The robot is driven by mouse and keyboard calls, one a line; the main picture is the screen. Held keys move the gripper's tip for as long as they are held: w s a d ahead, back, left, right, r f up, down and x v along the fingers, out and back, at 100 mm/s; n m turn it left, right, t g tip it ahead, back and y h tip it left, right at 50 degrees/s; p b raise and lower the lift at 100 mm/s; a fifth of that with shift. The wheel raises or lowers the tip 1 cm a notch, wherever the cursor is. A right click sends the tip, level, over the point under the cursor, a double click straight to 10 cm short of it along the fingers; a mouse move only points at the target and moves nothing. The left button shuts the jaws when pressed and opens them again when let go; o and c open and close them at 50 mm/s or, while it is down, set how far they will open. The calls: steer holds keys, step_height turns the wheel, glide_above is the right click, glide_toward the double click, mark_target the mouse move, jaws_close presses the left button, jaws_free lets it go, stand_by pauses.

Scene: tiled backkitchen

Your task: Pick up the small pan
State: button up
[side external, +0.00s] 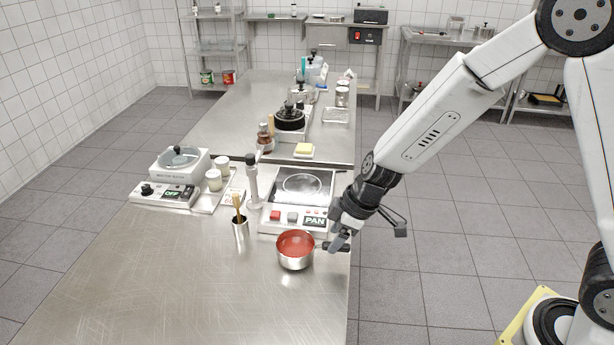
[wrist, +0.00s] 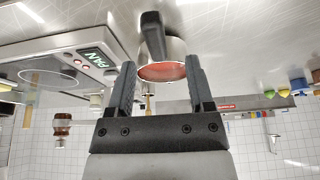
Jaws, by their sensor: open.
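The small pan (side external: 295,250) is a steel pot with a reddish inside. It stands upright on the steel counter near its right edge, with its dark handle (side external: 333,246) pointing right. My gripper (side external: 341,238) is at the handle's end, over the counter edge. In the wrist view the pan (wrist: 163,70) is upside down in the picture, and its black handle (wrist: 153,36) lies beyond and between the fingertips. My gripper (wrist: 160,75) is open, with one finger on each side and nothing held. Whether a finger touches the handle cannot be told.
A hot plate labelled PAN (side external: 300,196) stands just behind the pan. A steel cup with wooden utensils (side external: 240,226) is to its left. A second appliance reading OFF (side external: 168,193) sits farther left. The front of the counter (side external: 190,290) is clear.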

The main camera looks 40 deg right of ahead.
mark_target(329, 243)
steer(key=shift+x, duration=2.4)
steer(key=shift+w, duration=0.1)
jaws_close()
